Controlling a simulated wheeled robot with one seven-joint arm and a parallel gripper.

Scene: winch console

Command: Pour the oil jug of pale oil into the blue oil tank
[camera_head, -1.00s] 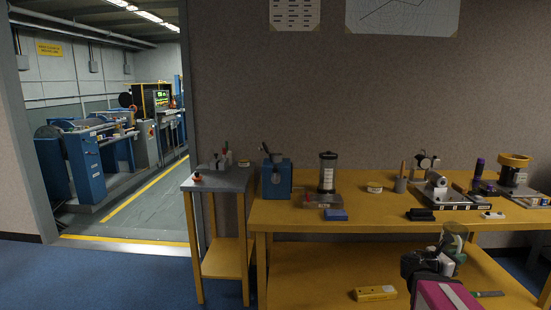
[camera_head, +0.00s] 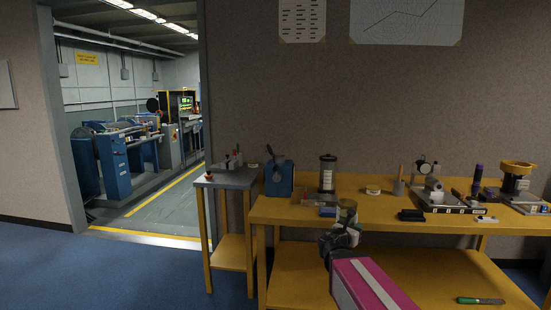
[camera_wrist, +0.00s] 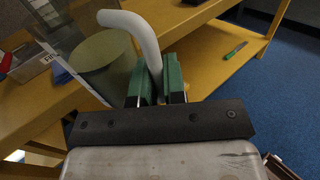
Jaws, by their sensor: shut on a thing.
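The blue oil tank (camera_head: 279,180) stands at the left end of the yellow bench, with a grey funnel-like part (camera_head: 274,160) on top. My gripper (camera_head: 345,238) is in front of the bench, right of the tank and apart from it. In the wrist view my gripper (camera_wrist: 160,90) has its green fingers shut on the white handle of the oil jug (camera_wrist: 140,35). The clear jug holds an olive-coloured oil (camera_wrist: 103,52). In the head view the jug (camera_head: 347,211) looks roughly upright, near bench-top height. Its lower part is partly hidden by my gripper.
The yellow bench (camera_head: 400,235) carries a dark-capped clear cylinder (camera_head: 327,174), a small round tin (camera_head: 373,190) and several devices farther right. A grey-topped side table (camera_head: 226,179) stands left of the tank. A green-handled tool (camera_head: 480,300) lies on the lower shelf.

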